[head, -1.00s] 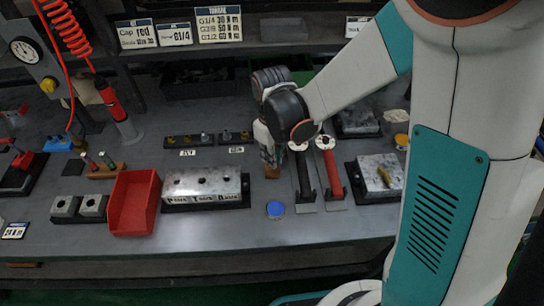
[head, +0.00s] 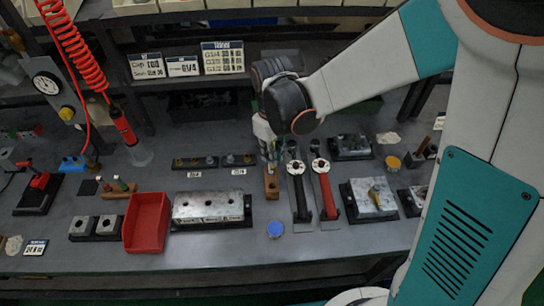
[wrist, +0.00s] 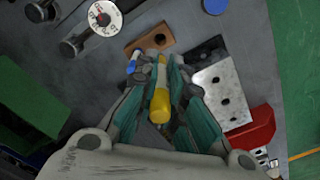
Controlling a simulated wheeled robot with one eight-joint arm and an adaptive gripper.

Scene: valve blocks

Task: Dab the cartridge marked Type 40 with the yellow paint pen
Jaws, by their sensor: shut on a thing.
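My gripper (head: 271,156) is shut on the yellow paint pen (wrist: 161,95). The pen lies between the fingers in the wrist view, its thick yellow end toward the palm. The gripper is just above and behind a small wooden block with holes (head: 271,185), also in the wrist view (wrist: 150,41). A small blue piece (wrist: 131,67) shows beside one fingertip. Small fittings, possibly cartridges, stand in two dark racks (head: 195,162) left of the gripper. White labels (head: 238,171) sit in front of them, too small to read, so I cannot tell which is Type 40.
A metal block with three holes (head: 207,205) and a red bin (head: 147,222) stand left. Two long tools, one black-handled (head: 301,200) and one red-handled (head: 327,193), lie right. A blue disc (head: 275,229) lies in front. The bench front is mostly clear.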

